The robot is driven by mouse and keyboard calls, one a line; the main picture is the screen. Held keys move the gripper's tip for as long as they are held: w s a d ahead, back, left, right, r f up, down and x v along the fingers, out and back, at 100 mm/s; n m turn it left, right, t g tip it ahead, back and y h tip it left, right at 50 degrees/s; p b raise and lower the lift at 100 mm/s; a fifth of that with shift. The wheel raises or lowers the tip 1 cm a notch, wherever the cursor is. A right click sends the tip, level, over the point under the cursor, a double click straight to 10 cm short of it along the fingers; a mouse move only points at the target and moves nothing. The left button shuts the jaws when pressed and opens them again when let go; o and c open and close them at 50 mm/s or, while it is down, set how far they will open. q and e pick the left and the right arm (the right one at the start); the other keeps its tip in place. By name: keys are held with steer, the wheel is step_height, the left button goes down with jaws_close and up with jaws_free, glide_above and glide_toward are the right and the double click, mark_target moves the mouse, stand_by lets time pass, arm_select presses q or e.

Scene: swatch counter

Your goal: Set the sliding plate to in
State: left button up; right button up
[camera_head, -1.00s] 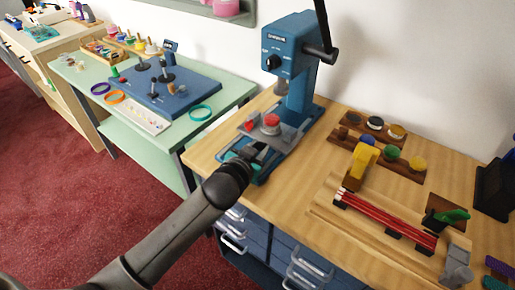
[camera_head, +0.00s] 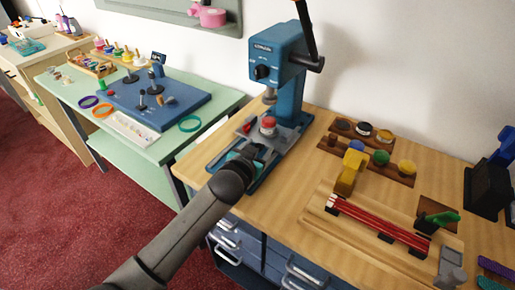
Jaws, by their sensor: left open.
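The blue press (camera_head: 280,62) stands at the back of the wooden bench, with a lever and a dial on its head. Its grey sliding plate (camera_head: 287,137) lies on the base and carries a round die with a red top (camera_head: 268,123). The die appears forward of the press head, not directly under it. My left gripper (camera_head: 260,149) is at the front of the base, close to the plate's front side. It is open; its fingers are small and partly hidden by my wrist. I cannot tell if they touch the plate. My right gripper is out of view.
Wooden racks with coloured knobs (camera_head: 407,167) and a fixture holding red rods (camera_head: 380,221) with a yellow block (camera_head: 350,172) stand right of the press. A green table (camera_head: 215,104) with a blue board (camera_head: 160,108) is on the left. Drawers with handles are below the bench.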

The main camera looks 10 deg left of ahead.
arm_select(q)
steer(key=p+v, duration=0.3)
steer(key=v, duration=1.2)
steer(key=shift+s, duration=0.1)
stand_by(0.3)
steer(key=s+a+f+n+g, duration=0.1)
steer(key=s+f+g, duration=0.35)
steer(key=s, duration=0.45)
steer(key=s+a+f+g, duration=0.1)
steer(key=s+f+g, duration=0.35)
steer(key=s, duration=0.45)
steer(key=s+f+g, duration=0.2)
steer(key=s+f, duration=0.1)
steer(key=f, duration=2)
steer(key=s+a+f+g+y, duration=0.1)
steer(key=s+a+f, duration=0.1)
steer(key=s+f, duration=1)
steer(key=s, duration=0.3)
steer(key=shift+a+f+g, duration=0.3)
steer(key=shift+a+f, duration=0.1)
